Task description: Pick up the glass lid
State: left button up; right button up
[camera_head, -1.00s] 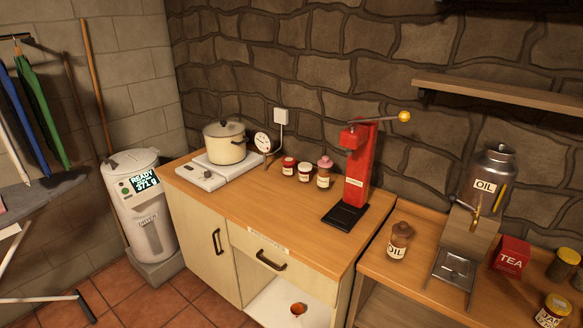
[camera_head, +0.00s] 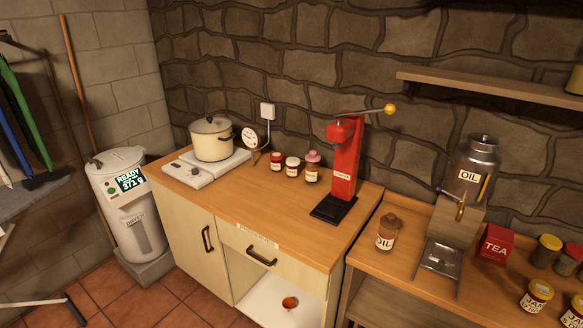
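A cream pot (camera_head: 212,146) stands on the white hot plate at the back left of the wooden counter. A lid (camera_head: 210,125) with a dark knob sits on top of the pot; it looks like the glass lid, though its material is hard to tell at this size. Neither of my grippers shows in the head view.
The counter (camera_head: 250,205) also holds a round dial (camera_head: 249,138), several small jars (camera_head: 292,167) and a red lever press (camera_head: 344,165). The white hot plate (camera_head: 187,172) has a knob. A white bin-like machine (camera_head: 130,205) stands left. An oil jar (camera_head: 386,232) and a red tea box (camera_head: 495,245) are right.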

aim_at(209, 125)
jog(key=i+j+u, duration=0.15)
jog(key=i+j, duration=0.6)
jog(key=j, duration=0.15)
